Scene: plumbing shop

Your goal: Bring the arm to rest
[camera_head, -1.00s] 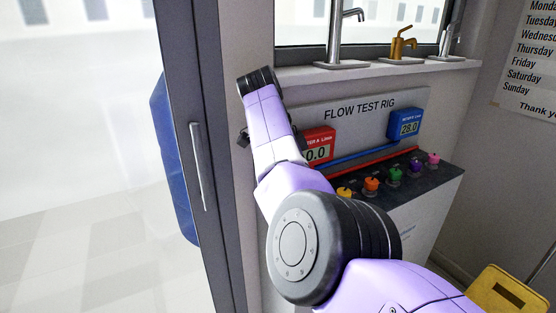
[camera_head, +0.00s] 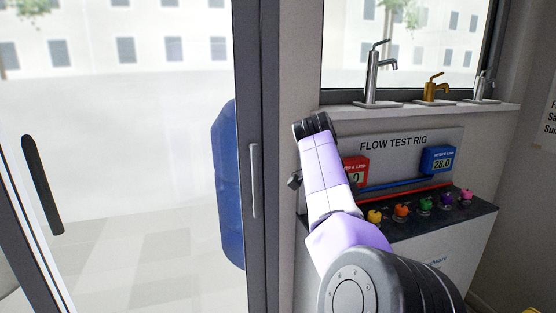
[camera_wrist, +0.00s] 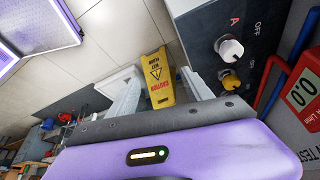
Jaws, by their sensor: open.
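My arm (camera_head: 325,165) is purple and black and reaches out in front of the flow test rig in the head view. My gripper is not clearly seen there, as the arm's end hides it. In the wrist view my gripper (camera_wrist: 158,84) shows two pale fingers spread apart, with nothing between them. A yellow caution sign (camera_wrist: 158,82) shows beyond the gap, on the floor.
The flow test rig (camera_head: 393,143) has a red meter (camera_head: 355,170), a blue meter (camera_head: 438,160) and several coloured knobs. Taps stand on the sill (camera_head: 420,108) above. A glass door (camera_head: 130,170) is at left, with a blue object (camera_head: 228,185) behind it.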

